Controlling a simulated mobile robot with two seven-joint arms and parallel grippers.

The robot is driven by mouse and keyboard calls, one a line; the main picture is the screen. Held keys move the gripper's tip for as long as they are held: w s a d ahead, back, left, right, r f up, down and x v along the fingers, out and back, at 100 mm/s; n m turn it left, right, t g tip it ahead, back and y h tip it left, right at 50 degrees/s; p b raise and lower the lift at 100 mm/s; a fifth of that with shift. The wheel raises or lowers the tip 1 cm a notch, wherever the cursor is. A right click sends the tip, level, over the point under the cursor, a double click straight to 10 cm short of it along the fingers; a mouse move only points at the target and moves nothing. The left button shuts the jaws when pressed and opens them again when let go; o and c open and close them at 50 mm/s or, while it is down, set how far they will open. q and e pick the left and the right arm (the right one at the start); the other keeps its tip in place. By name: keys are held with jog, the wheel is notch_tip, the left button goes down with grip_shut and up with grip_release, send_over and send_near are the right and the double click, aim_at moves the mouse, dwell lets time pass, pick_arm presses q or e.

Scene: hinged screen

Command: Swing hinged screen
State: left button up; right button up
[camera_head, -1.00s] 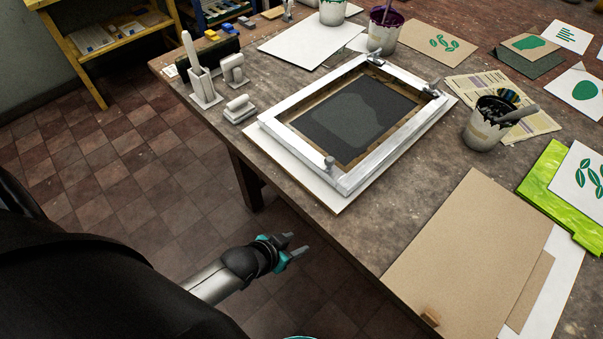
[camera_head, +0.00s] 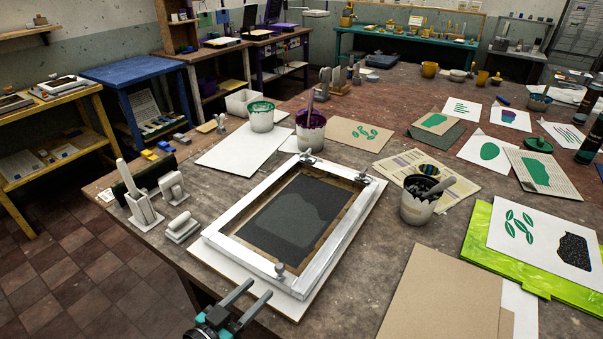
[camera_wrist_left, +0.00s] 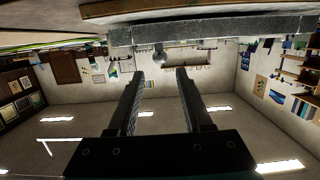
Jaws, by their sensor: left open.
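The hinged screen (camera_head: 336,241) is a white frame around a dark mesh with a grey patch. It lies flat over a white board (camera_head: 203,255) on the worktable. A small round knob (camera_head: 280,269) stands on its near edge, and two clamp-like fittings (camera_head: 364,178) sit at its far edge. My left gripper (camera_head: 254,293) is open and empty, just in front of the near edge, apart from the knob. The left wrist view shows its two spread fingers (camera_wrist_left: 158,75), with a round knob (camera_wrist_left: 159,58) beyond them under a grey edge. My right gripper is not in view.
Grey holders and tools (camera_head: 142,205) stand left of the screen. A dark paint pot (camera_head: 420,200) stands to its right, and white (camera_head: 262,117) and purple (camera_head: 310,128) pots stand behind. A brown board (camera_head: 440,300) covers the near right.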

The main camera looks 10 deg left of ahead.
aim_at(276, 280)
pick_arm(q)
jog(key=b+x, duration=0.4)
jog(key=x, duration=0.3)
jog(key=shift+f, duration=0.1)
jog(key=shift+w+d, duration=0.15)
jog(key=shift+w, duration=0.2)
jog(key=shift+c, duration=0.2)
jog(key=c, duration=0.3)
grip_shut()
jog(key=r+p, duration=0.2)
jog(key=w+r+p, duration=0.1)
jog(key=r+p, duration=0.1)
jog(key=r, duration=0.1)
jog(key=shift+w+d+r, duration=0.1)
jog(key=shift+d+r, duration=0.05)
jog(key=shift+r, duration=0.2)
notch_tip(276, 280, up, 8)
jog(key=w+p, duration=0.2)
jog(key=p, duration=0.6)
jog(key=shift+d+r, duration=0.2)
jog(key=shift+d, duration=0.25)
